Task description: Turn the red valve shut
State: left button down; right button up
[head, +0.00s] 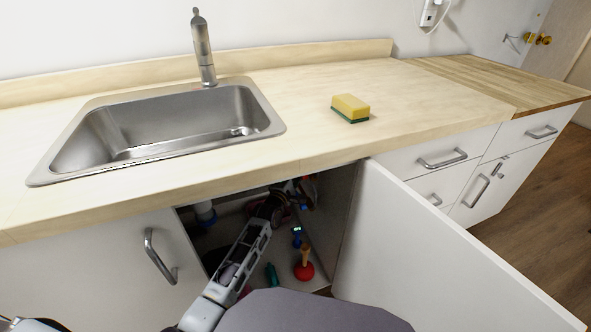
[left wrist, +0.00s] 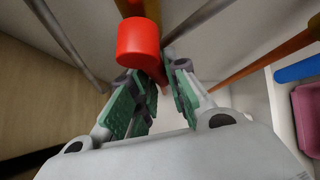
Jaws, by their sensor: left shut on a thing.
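The red valve (left wrist: 138,42) shows in the left wrist view as a thick red cylinder end with a narrower red part running down between my fingers. My left gripper (left wrist: 160,78), with green finger pads, is shut on this red part. The valve's far side and pipe joint are partly hidden. In the head view my left arm reaches into the open cabinet under the sink, and its gripper (head: 297,190) is up near the cabinet's top, dark and hard to make out. My right gripper is not in view.
The open cabinet door (head: 430,250) stands at the right of the opening. On the cabinet floor are a red plunger (head: 304,271) and a green bottle (head: 272,275). Above are the countertop, a steel sink (head: 190,125) and a yellow-green sponge (head: 350,107). Copper-coloured pipes (left wrist: 262,62) run near the gripper.

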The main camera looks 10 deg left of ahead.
pick_arm(q)
jog(key=c, duration=1.4)
grip_release()
jog(key=shift+s, duration=0.1)
jog(key=shift+s+a+f, duration=0.1)
jog(key=shift+s+a, duration=0.25)
jog(key=shift+s, duration=1.6)
jog(key=shift+s+a+f, duration=0.1)
jog(key=shift+s+a, duration=0.3)
jog(key=shift+s, duration=1.5)
jog(key=shift+s+a+f, duration=0.1)
jog(key=shift+s+a, duration=0.25)
jog(key=shift+s, duration=1.6)
